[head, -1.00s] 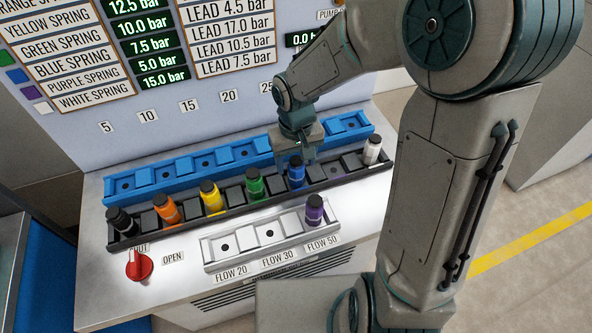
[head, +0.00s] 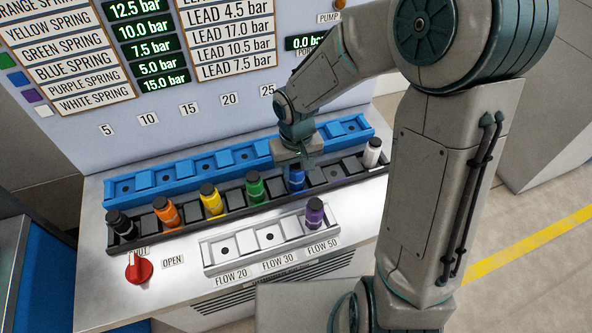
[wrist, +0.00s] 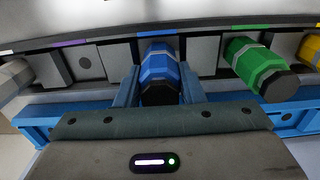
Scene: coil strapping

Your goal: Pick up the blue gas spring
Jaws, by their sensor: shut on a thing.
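The blue gas spring (head: 296,180) stands in the black rack (head: 232,204), between the green spring (head: 255,186) and an empty slot. My gripper (head: 296,168) is over it from above, with its fingers at the spring's upper part. In the wrist view the blue gas spring (wrist: 159,72) sits between the two fingers of my gripper (wrist: 160,88), which are shut on it. Its dark cap faces the gripper.
Black, orange (head: 166,212), yellow (head: 211,200) and white (head: 372,153) springs stand in the same rack. A blue rack (head: 190,168) runs behind. A light rack (head: 235,254) in front holds the purple spring (head: 315,213). A red knob (head: 138,268) is at front left.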

